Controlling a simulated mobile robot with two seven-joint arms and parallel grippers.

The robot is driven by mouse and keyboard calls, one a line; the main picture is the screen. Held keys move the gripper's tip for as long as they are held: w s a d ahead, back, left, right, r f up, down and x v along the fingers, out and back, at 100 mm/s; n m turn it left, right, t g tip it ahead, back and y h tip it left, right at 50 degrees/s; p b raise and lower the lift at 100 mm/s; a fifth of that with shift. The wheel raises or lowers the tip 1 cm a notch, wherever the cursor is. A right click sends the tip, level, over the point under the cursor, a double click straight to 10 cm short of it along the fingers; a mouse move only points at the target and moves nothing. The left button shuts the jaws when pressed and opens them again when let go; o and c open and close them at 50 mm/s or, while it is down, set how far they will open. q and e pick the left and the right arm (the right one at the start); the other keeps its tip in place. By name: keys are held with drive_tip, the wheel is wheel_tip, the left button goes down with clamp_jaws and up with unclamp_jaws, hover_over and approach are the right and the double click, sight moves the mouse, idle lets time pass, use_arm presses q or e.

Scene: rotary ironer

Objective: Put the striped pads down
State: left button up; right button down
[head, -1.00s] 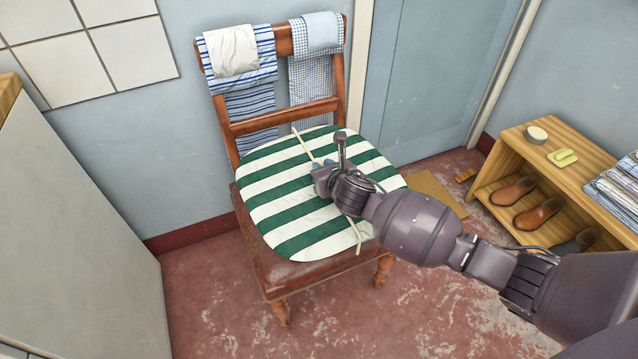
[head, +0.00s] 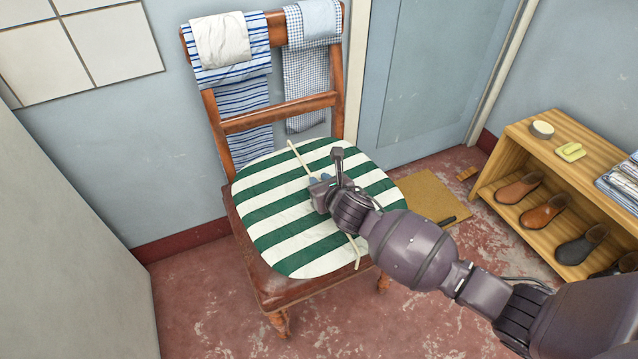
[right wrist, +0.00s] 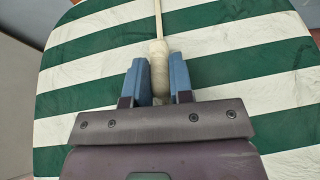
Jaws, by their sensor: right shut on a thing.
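A round pad (head: 290,262) with green and white stripes covers most of the chair's seat. It also fills much of the right wrist view (right wrist: 60,102). Only one such pad shows. A thin pale rod (head: 355,250) runs across the pad's top, from its back edge to its front right edge. In the right wrist view the rod has a thicker cream grip (right wrist: 158,62). My right gripper (head: 318,184) is over the middle of the pad, its blue fingers shut around this grip. Whether the pad rests fully on the seat cannot be told. My left gripper is not in view.
The wooden chair (head: 280,112) has cloths hung over its back. A shelf (head: 520,143) with shoes and folded cloths stands at the right. A pale cabinet (head: 70,250) is at the left. Reddish floor (head: 215,310) is free in front.

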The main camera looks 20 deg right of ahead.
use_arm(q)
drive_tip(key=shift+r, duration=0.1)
use_arm(e)
drive_tip(key=shift+w+r, duration=0.1)
drive_tip(key=shift+r, duration=0.2)
drive_tip(key=shift+f, duration=0.1)
drive_tip(key=c, duration=1)
unclamp_jaws()
drive_tip(key=shift+f, duration=0.15)
drive_tip(key=shift+s+r, duration=0.2)
drive_tip(key=shift+s, duration=0.05)
drive_tip(key=p+v, duration=0.4)
drive_tip(key=v, duration=0.6)
drive_tip(key=shift+r, duration=0.15)
drive_tip(key=shift+s+d+r, duration=0.1)
drive_tip(key=shift+s+r, duration=0.05)
drive_tip(key=shift+s, duration=0.45)
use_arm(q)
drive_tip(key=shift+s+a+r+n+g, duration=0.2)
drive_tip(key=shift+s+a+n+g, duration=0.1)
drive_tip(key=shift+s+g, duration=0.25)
use_arm(e)
drive_tip(key=shift+s, duration=0.2)
